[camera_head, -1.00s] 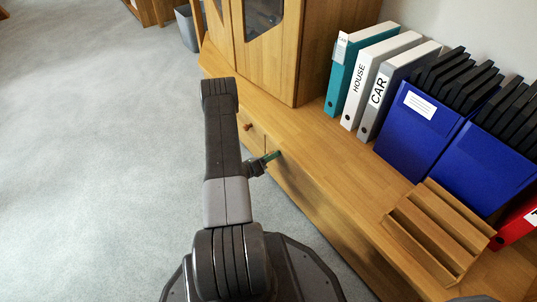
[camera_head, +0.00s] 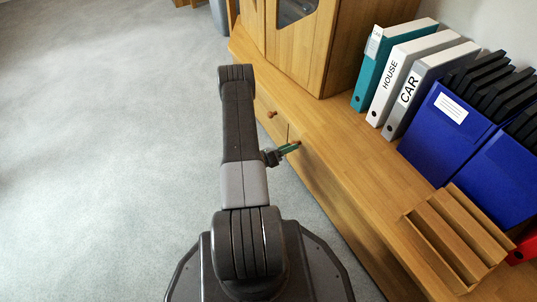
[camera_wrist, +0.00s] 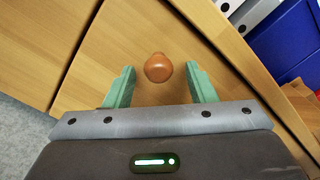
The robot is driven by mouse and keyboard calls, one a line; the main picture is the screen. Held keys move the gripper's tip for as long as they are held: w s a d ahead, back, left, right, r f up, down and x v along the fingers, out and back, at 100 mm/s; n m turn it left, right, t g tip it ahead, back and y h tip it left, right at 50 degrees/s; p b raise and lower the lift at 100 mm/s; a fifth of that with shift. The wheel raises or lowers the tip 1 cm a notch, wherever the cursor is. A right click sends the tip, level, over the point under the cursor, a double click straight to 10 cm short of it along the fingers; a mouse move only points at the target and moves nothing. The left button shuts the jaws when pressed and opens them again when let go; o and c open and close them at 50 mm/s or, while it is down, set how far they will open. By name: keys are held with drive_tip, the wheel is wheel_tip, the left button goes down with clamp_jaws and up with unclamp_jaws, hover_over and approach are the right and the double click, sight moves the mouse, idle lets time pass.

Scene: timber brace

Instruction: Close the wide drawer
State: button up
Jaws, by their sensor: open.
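The wide drawer (camera_head: 322,190) is in the front of the long low wooden cabinet. In the wrist view its pale wood front (camera_wrist: 140,35) fills the middle, with a round orange-brown knob (camera_wrist: 158,67). My gripper (camera_wrist: 160,83) has its two green fingers apart, one on each side of the knob, with visible gaps. In the head view my gripper (camera_head: 289,149) is at the drawer front, small and partly hidden by my arm. I cannot tell how far the drawer stands out.
A smaller drawer with its own knob (camera_head: 271,114) is left of the wide one. On the cabinet top stand ring binders (camera_head: 395,80), blue file boxes (camera_head: 440,125) and a slotted wooden rack (camera_head: 455,235). Grey carpet (camera_head: 110,150) on the left is clear.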

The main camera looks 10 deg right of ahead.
drive_tip(key=p+v, duration=0.2)
drive_tip(key=v, duration=0.9)
drive_tip(key=shift+w+f, duration=0.1)
drive_tip(key=shift+w, duration=0.1)
drive_tip(key=shift+b+x, duration=1.65)
drive_tip(key=shift+x, duration=5.2)
drive_tip(key=shift+d, duration=0.1)
drive_tip(key=shift+s, duration=0.1)
